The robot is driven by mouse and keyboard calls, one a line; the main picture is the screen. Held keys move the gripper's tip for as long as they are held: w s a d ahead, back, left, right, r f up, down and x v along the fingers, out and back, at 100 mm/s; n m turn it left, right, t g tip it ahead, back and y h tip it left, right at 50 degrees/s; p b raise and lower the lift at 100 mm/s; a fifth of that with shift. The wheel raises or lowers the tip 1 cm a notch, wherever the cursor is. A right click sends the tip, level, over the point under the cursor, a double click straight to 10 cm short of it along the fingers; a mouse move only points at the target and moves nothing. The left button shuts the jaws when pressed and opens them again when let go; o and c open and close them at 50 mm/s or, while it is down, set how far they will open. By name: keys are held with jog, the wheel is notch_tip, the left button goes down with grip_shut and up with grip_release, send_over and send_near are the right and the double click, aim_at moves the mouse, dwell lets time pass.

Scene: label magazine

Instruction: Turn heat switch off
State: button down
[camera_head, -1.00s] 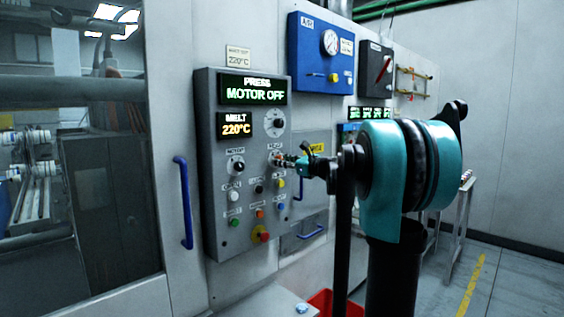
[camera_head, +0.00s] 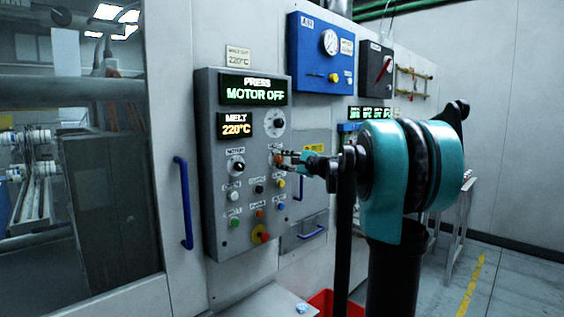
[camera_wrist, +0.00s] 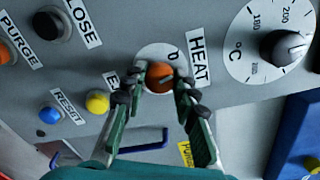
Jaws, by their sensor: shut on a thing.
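The heat switch (camera_wrist: 160,73) is an orange round knob with a dark pointer line, on a white round plate beside the HEAT label (camera_wrist: 199,58). In the wrist view its pointer line lies slightly tilted, nearly across the picture. My gripper (camera_wrist: 158,88) has one finger on each side of the knob and is shut on it. In the head view my gripper (camera_head: 284,158) reaches the grey control panel (camera_head: 210,150) from the right, with its two fingers one above the other. They partly cover the heat switch (camera_head: 277,159) there.
A temperature dial (camera_wrist: 282,47) sits right of the switch in the wrist view. The yellow button (camera_wrist: 97,102), blue reset button (camera_wrist: 48,115) and purge button (camera_wrist: 3,53) are close by. A blue door handle (camera_head: 184,203) stands left of the panel.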

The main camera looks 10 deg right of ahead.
jog(key=shift+f+n, duration=0.1)
jog(key=shift+n, duration=1.8)
jog(key=c, duration=1.2)
grip_release()
jog(key=shift+s, duration=0.15)
jog(key=v, duration=1.2)
jog(key=shift+a, duration=0.1)
